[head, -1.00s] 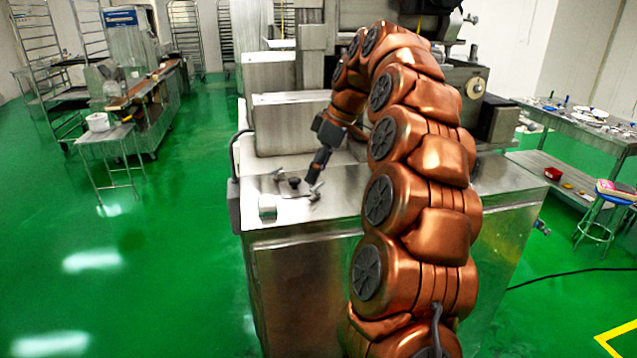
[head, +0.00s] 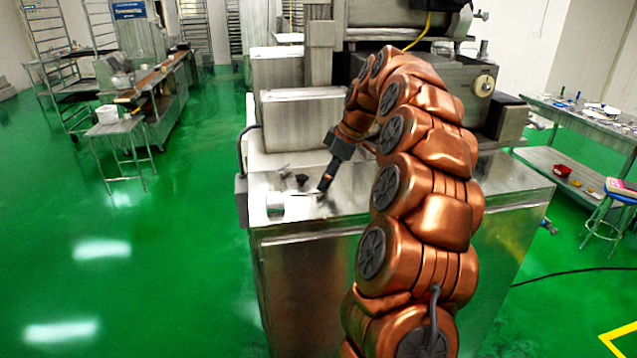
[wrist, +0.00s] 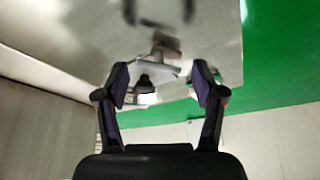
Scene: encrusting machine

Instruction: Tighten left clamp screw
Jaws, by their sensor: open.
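My gripper (head: 325,187) points down at the left end of the steel machine top, close beside a small metal fitting. In the wrist view my gripper (wrist: 161,78) is open, its two dark fingers apart with nothing held between them. A T-shaped metal clamp screw (wrist: 164,60) shows just past the fingertips, roughly between them; I cannot tell whether it is the left one. A black knob (wrist: 145,84) sits beside it, and this knob (head: 301,180) also shows in the head view. Another small clamp fitting (head: 284,170) lies left of the knob. Contact is not visible.
A pale short cylinder (head: 275,205) stands at the machine's front left corner. Steel housings (head: 300,118) rise behind the fittings. Green floor (head: 150,260) is open to the left. A side table (head: 575,112) with small items stands at the right.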

